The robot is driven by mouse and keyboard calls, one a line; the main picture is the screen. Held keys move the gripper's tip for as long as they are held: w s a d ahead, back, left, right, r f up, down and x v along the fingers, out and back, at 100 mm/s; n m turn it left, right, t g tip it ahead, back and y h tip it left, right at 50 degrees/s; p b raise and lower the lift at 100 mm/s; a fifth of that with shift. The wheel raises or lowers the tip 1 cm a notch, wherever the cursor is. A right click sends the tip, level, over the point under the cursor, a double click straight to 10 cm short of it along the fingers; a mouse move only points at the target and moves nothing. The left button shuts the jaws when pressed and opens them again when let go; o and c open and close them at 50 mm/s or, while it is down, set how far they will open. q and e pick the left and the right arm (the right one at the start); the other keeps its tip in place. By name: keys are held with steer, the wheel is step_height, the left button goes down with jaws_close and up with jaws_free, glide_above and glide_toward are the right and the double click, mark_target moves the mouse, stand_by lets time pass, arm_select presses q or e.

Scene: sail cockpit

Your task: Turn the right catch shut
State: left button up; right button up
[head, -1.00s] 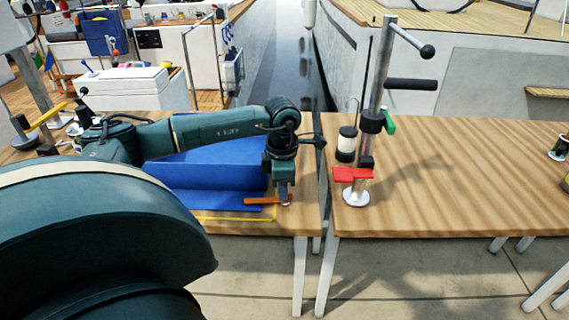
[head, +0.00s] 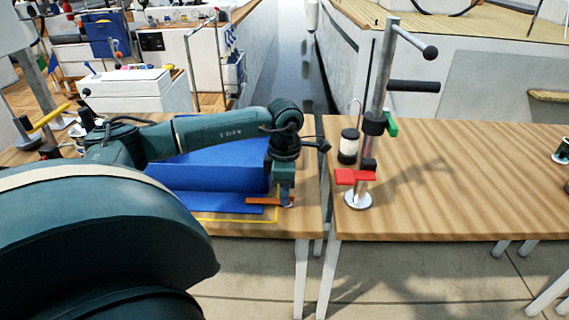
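An orange bar (head: 262,201), which looks like the right catch, lies roughly level at the front right corner of a blue box-like thing (head: 215,178) on the left table. My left gripper (head: 284,190) points down at the right end of this bar, touching it or just above it. Its fingers are too small and too covered by the wrist to tell open from shut. My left arm hides part of the blue thing's top and left side, and no other catch shows there. My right gripper is not in view.
A metal post (head: 380,90) with black handles, a green lever (head: 391,125) and a red piece (head: 355,176) stands on the right table (head: 460,190). A black-and-white jar (head: 348,146) is beside it. A narrow gap parts the tables. The right table's middle is clear.

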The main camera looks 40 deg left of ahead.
arm_select(q)
steer(key=shift+o, duration=0.7)
step_height(320, 180, up, 13)
steer(key=shift+p, duration=0.35)
